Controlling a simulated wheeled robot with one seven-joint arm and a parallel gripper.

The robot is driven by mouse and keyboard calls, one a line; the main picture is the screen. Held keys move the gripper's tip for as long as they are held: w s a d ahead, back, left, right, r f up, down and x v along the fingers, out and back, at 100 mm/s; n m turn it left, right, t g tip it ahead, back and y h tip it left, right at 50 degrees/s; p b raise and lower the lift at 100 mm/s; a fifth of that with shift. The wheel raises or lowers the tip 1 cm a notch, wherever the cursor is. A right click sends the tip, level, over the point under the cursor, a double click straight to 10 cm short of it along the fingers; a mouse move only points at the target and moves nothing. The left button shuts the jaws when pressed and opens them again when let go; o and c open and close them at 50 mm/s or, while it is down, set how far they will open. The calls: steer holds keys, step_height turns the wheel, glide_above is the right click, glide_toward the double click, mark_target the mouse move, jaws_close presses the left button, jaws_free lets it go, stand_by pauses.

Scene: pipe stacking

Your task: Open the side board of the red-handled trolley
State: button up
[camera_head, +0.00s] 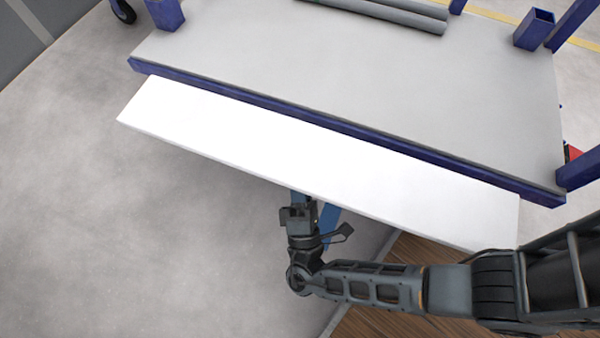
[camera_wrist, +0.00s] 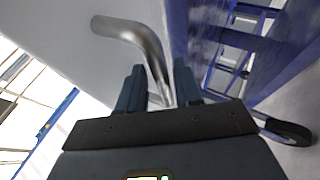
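The trolley's white side board (camera_head: 310,155) slopes or lies outward along the near edge of the grey deck (camera_head: 350,80), below its blue rim. My gripper (camera_head: 300,200) is at the board's near long edge, partly under it. In the wrist view a bent silver metal handle (camera_wrist: 137,34) stands out from a pale surface. My gripper (camera_wrist: 158,80) is open there, with one dark finger on each side of the handle's straight end. Narrow gaps seem to show beside the handle; any contact at its lower end is hidden.
Grey pipes (camera_head: 390,12) lie on the far side of the deck. Blue posts (camera_head: 575,172) stand at its corners, and a small red part (camera_head: 572,152) shows at the right. A wheel (camera_wrist: 288,132) is low at the right in the wrist view. The floor at left (camera_head: 120,230) is clear.

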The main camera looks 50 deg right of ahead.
steer(key=shift+o, duration=0.4)
steer(key=v, duration=0.7)
steer(key=shift+s+a+f, duration=0.2)
steer(key=shift+s+a, duration=0.05)
